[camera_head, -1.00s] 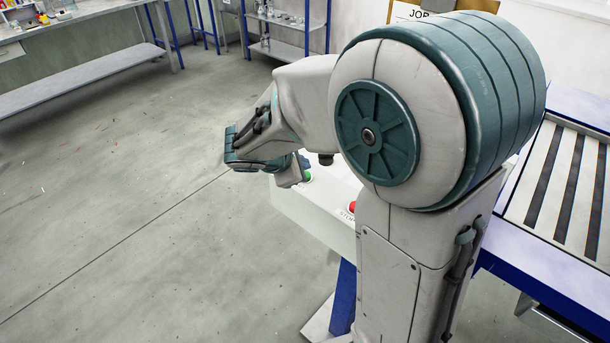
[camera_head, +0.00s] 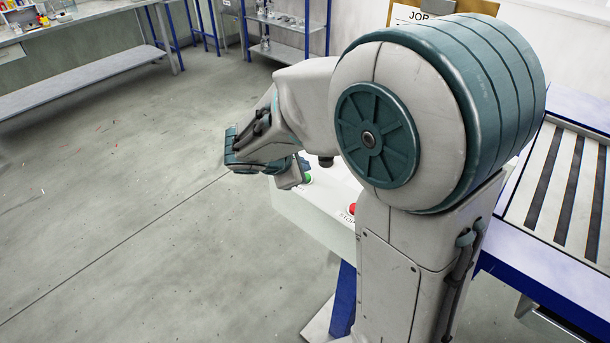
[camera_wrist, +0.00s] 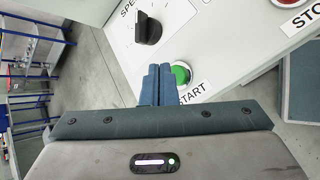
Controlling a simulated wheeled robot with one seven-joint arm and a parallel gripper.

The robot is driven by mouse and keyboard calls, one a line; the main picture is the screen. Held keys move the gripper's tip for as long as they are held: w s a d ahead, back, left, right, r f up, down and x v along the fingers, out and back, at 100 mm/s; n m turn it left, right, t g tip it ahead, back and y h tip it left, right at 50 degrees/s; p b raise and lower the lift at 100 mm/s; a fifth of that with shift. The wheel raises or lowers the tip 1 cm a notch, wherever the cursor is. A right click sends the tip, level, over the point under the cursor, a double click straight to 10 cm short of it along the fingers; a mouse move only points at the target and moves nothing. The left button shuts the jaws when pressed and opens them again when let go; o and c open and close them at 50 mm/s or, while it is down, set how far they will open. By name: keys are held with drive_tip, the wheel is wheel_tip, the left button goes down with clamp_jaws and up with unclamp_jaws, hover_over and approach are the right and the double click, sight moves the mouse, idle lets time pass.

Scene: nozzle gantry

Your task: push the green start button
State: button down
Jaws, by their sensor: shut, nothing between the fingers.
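The green start button (camera_wrist: 181,73) sits in a pale ring on the white control panel, beside a START label (camera_wrist: 192,92). In the wrist view my gripper (camera_wrist: 157,68) is shut and empty, its blue fingertips just left of the button and overlapping its ring's edge. I cannot tell whether they touch it. In the head view the button (camera_head: 307,179) shows as a small green spot just right of my gripper's end; most of my gripper is hidden behind my wrist.
A black speed knob (camera_wrist: 148,28) stands on the panel (camera_wrist: 215,45) above the button. A red stop button (camera_head: 352,209) lies farther right. A slatted conveyor table (camera_head: 555,185) is at the right. Shelves (camera_head: 290,22) and a bench (camera_head: 90,20) stand at the back; the floor at left is clear.

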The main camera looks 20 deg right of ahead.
drive_tip(key=shift+f, duration=0.15)
idle(0.6)
drive_tip(key=shift+f+b, duration=0.3)
drive_tip(key=shift+b, duration=0.25)
